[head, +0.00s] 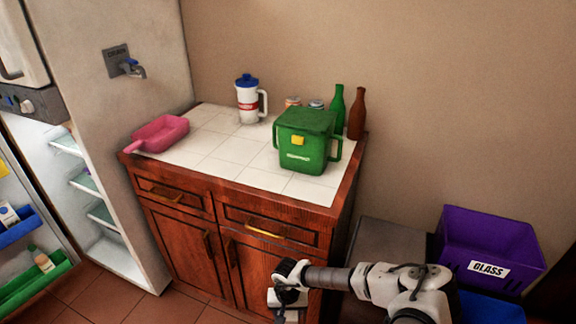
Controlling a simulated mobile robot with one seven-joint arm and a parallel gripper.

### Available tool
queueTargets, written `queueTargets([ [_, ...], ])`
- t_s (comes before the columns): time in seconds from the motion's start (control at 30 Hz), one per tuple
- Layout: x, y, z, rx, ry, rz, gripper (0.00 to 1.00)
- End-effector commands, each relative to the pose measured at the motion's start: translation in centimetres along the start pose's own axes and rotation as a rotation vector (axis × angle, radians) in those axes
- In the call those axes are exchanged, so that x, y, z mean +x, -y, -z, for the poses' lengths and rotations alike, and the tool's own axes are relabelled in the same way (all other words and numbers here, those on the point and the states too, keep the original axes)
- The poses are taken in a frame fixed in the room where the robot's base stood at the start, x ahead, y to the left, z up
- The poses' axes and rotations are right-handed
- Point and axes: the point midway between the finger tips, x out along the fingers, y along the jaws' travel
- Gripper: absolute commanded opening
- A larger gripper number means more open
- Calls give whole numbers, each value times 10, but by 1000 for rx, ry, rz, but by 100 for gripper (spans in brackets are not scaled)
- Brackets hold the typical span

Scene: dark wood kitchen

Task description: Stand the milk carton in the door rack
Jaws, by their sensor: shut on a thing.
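The fridge stands open at the left. On its door a blue rack (17,233) holds a small white and blue carton (8,214), which may be a milk carton. A green rack (28,288) below it holds a pale bottle (44,262). My gripper (287,314) points down at the bottom edge of the view, in front of the cabinet and well right of the door racks. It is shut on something. Its fingertips and most of what it holds are cut off or too small to make out, so I cannot tell whether that is the milk carton.
A tiled counter (215,152) carries a pink pan (160,134), a white jug (248,100), a green bin (305,140), jars and two bottles. A purple glass crate (488,245) stands at the right. The floor (150,305) between cabinet and fridge door is clear.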

Motion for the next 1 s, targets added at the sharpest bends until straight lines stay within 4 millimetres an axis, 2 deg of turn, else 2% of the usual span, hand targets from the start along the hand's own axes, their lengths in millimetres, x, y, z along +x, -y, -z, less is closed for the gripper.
queueTargets([
  [0.07, 6, 0, -6, -1, -1, 0, 10],
  [0.13, 3, 0, -2, 1, -4, 1, 10],
  [0.33, -30, 0, 24, 3, -4, 2, 10],
  [0.5, -42, -2, 32, -2, -3, -1, 10],
  [0.6, -36, -1, 28, -2, 0, -2, 10],
  [0.83, 7, -1, -7, 0, 2, 1, 10],
  [1.0, 15, -1, -14, 3, -1, 4, 10],
])
